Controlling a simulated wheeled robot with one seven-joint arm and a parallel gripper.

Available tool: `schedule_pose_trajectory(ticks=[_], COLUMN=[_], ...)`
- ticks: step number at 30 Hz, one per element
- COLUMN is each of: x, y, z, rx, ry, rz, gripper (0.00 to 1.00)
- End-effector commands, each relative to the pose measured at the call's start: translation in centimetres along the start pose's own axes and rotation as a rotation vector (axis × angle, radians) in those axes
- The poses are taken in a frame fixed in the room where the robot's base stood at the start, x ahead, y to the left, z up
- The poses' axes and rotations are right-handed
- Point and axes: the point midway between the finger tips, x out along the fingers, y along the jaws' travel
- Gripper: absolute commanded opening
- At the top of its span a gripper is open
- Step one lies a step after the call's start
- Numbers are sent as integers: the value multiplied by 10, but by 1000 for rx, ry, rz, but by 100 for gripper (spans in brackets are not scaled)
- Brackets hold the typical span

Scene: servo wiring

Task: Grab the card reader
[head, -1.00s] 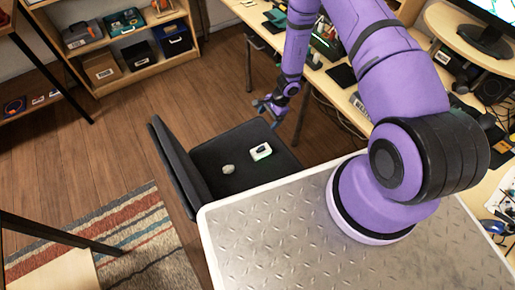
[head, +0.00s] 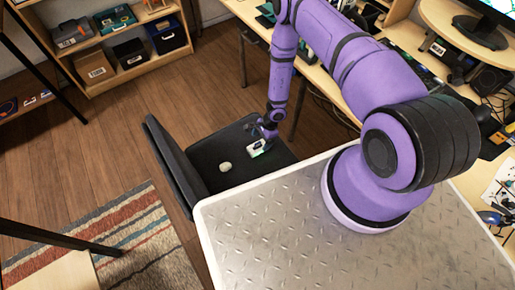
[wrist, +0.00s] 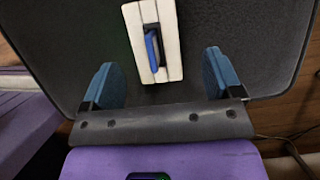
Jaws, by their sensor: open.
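A white block (wrist: 168,45) lies on the dark chair seat (head: 213,178), with a small dark and blue piece (wrist: 153,48) on top. I cannot tell for sure which of the two is the card reader. In the head view the white block (head: 255,153) is partly hidden behind my gripper (head: 266,132). In the wrist view my gripper (wrist: 160,62) is open, its two blue fingers on either side of the block's near end, with gaps on both sides. Nothing is between the fingers that they touch.
A small pale rounded object (head: 225,167) lies on the seat left of the block. The chair's backrest (head: 168,165) rises at the left. A metal-topped surface (head: 300,225) is in front, a cluttered workbench (head: 255,20) behind, a shelf (head: 115,50) at the back left.

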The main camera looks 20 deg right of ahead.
Motion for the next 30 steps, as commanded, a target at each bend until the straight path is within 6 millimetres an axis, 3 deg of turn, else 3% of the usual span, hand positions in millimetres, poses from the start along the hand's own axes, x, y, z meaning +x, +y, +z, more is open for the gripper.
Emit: schedule_pose_trajectory(ticks=[9, 18, 25, 26, 30], x=[41, 45, 44, 44, 44], y=[4, 4, 4, 4, 4], z=[5, 5, 5, 5, 5], rx=[0, -1, -1, -1, -1], ry=[-1, 0, -1, -1, -1], rz=[2, 1, 1, 1, 1], gripper=[85, 85, 35, 30, 30])
